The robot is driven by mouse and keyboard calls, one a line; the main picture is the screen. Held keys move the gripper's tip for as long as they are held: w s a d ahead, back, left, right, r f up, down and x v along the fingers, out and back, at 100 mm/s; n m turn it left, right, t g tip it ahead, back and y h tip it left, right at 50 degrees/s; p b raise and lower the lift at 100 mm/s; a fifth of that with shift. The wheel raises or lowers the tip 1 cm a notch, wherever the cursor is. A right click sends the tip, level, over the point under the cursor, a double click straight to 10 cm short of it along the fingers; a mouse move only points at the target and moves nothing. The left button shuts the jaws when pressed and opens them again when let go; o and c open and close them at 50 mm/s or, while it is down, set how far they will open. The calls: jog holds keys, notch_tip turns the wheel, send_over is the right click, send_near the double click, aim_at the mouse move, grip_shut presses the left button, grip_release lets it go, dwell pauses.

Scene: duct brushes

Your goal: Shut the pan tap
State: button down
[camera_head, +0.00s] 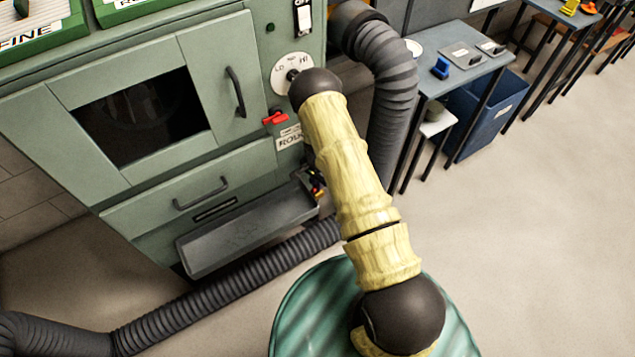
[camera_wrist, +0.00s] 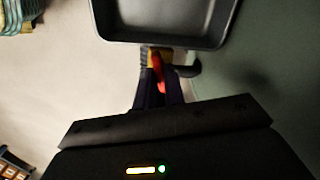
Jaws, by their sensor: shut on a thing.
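The pan tap shows at the underside edge of the grey pan in the wrist view. It has a red handle (camera_wrist: 162,72), a yellow-brass body (camera_wrist: 153,58) and a dark stub to its right. The grey pan (camera_head: 240,240) juts from the lower front of the green machine. My gripper (camera_wrist: 159,84) is shut on the red handle, with its dark fingers either side of it. In the head view my arm partly covers this spot, and only small red and yellow bits of the tap (camera_head: 317,188) show at the pan's right end.
The green machine (camera_head: 160,190) has a windowed door, a drawer, a dial (camera_head: 291,73) and another red lever (camera_head: 275,118). A ribbed hose (camera_head: 235,285) runs along the floor; another (camera_head: 388,95) hangs behind my arm. Tables and a blue bin (camera_head: 480,115) stand right, with open floor before them.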

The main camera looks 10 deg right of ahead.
jog(key=shift+m, duration=1.8)
jog(key=c, duration=1.5)
grip_release()
notch_tip(320, 180, up, 17)
jog(key=shift+r+p, duration=0.2)
jog(key=shift+p, duration=0.9)
jog(key=shift+r, duration=0.1)
